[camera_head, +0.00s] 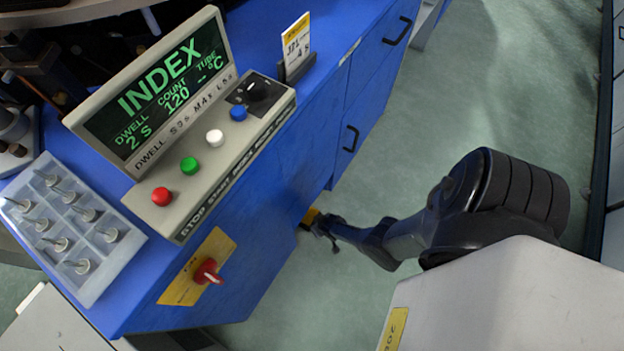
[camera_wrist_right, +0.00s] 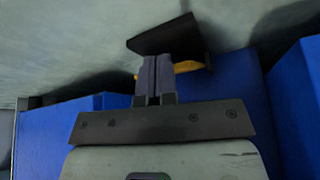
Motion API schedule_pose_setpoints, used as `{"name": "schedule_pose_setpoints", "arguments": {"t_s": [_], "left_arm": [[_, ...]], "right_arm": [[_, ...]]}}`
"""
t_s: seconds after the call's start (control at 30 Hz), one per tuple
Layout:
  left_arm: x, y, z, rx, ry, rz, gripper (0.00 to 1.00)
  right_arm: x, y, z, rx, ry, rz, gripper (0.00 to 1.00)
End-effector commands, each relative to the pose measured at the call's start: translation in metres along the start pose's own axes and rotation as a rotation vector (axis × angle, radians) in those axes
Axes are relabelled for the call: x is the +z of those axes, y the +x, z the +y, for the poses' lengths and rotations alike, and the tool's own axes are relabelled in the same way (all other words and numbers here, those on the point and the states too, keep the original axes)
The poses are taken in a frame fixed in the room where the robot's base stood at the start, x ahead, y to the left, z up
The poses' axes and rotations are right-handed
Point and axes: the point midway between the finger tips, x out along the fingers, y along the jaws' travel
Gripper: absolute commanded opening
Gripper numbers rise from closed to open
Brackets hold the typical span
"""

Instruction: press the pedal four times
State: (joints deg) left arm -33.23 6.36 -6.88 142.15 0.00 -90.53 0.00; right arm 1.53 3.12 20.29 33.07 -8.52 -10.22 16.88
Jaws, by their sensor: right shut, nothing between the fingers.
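The pedal (camera_head: 310,217) shows as a small yellow and dark piece low at the foot of the blue cabinet in the head view. In the right wrist view the pedal is a dark plate (camera_wrist_right: 166,36) with a yellow part (camera_wrist_right: 186,67) behind it. My right gripper (camera_head: 325,228) reaches down to the pedal. In the right wrist view its fingers (camera_wrist_right: 154,62) are shut together with nothing between them, and their tips overlap the dark plate. I cannot tell whether they touch it. My left gripper is not in view.
A control panel with a screen (camera_head: 160,85) reading INDEX, COUNT 120 and several buttons stands on the blue cabinet (camera_head: 255,215). A tray (camera_head: 105,275) of small parts sits at left. A red switch (camera_head: 207,271) is on the cabinet front. Green floor (camera_head: 490,90) is open at right.

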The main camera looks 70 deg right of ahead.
Motion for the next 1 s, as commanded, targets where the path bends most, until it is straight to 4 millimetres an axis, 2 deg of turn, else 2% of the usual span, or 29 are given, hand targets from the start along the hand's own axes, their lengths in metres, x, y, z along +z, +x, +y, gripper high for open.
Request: {"name": "schedule_pose_setpoints", "arguments": {"t_s": [0.13, 0.27, 0.7, 1.0], "left_arm": [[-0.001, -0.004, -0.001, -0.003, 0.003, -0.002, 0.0], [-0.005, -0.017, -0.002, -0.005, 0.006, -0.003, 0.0], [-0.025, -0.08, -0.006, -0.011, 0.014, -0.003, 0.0], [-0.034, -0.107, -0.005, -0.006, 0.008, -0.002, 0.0]], "right_arm": [[-0.002, -0.005, 0.0, 0.0, 0.0, 0.001, 0.0], [-0.002, -0.019, 0.0, 0.0, 0.0, 0.0, 0.0], [0.0, -0.092, 0.0, 0.001, 0.0, -0.002, 0.0], [0.002, -0.127, 0.0, 0.0, 0.0, -0.001, 0.0]]}}
